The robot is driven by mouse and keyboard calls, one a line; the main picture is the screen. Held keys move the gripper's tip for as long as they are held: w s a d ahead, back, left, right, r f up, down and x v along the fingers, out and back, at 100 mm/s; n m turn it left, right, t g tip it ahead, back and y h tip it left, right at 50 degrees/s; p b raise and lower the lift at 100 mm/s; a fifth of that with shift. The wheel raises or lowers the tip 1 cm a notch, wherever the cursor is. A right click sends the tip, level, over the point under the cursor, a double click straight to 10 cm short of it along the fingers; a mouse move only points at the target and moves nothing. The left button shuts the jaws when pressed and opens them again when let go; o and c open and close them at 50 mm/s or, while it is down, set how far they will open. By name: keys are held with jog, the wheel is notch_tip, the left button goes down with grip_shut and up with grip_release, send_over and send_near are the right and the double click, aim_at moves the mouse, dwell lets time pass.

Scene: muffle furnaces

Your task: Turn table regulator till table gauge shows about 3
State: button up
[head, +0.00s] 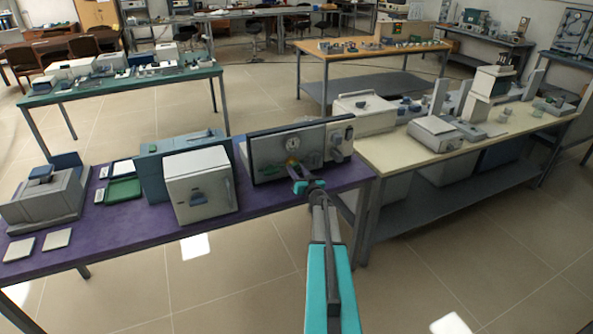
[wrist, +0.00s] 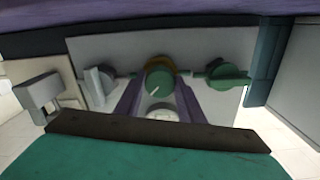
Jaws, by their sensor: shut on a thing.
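The table regulator is a round green knob with a pale pointer line (wrist: 157,82), in the middle of the wrist view. The two fingers of my gripper (wrist: 160,88) lie on either side of it and are shut on it. In the head view my gripper (head: 296,172) reaches the lower front of a grey panel (head: 265,165). The table gauge (head: 292,143) is a small white dial above my gripper there; its reading is too small to tell. In the wrist view, which is upside down, the gauge (wrist: 161,113) shows below the knob, partly hidden.
Two other valve-like handles flank the knob, one green (wrist: 228,74) and one grey (wrist: 98,84). A white furnace (head: 200,185) stands left of the panel on the purple table (head: 130,222). A beige bench (head: 400,165) adjoins on the right. The floor in front is clear.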

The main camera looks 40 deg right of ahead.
jog(key=o, duration=1)
jog(key=shift+o, duration=0.2)
jog(key=shift+s, duration=0.15)
jog(key=b+v, duration=0.4)
jog(key=v, duration=0.9)
jog(key=shift+s+a, duration=0.2)
jog(key=shift+s, duration=0.05)
